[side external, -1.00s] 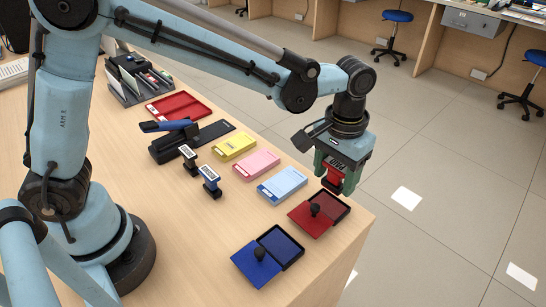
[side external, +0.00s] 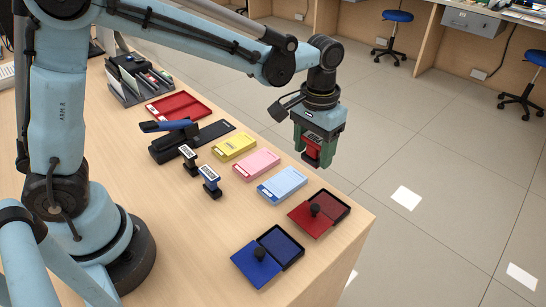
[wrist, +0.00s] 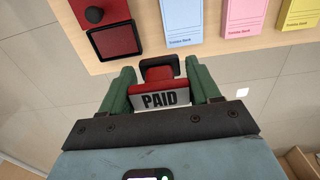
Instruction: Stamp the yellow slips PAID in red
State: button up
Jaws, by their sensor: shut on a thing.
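My gripper (side external: 313,156) is shut on a red stamp (side external: 312,146) and holds it in the air past the counter's edge, level with the blue slips. In the wrist view the stamp (wrist: 160,90) sits between the green fingers, with its PAID label facing the camera. The stack of yellow slips (side external: 234,146) lies on the counter to the left; it also shows at the top right of the wrist view (wrist: 300,14). The red ink pad (side external: 334,204) lies open near the front corner, its lid with a black knob beside it. The stamp's underside is hidden.
Pink slips (side external: 256,164) and blue slips (side external: 283,184) lie in a row with the yellow. Two other stamps (side external: 189,158) (side external: 210,181) stand left of them, near a stapler (side external: 177,140). A blue ink pad (side external: 281,245) is at the front. A red tray (side external: 179,106) is farther back.

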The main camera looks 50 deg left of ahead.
jog(key=a, duration=1.2)
send_over(238, 142)
jog(key=shift+f, duration=2.45)
jog(key=shift+f, duration=0.6)
jog(key=shift+r, duration=0.1)
jog(key=shift+r, duration=2.95)
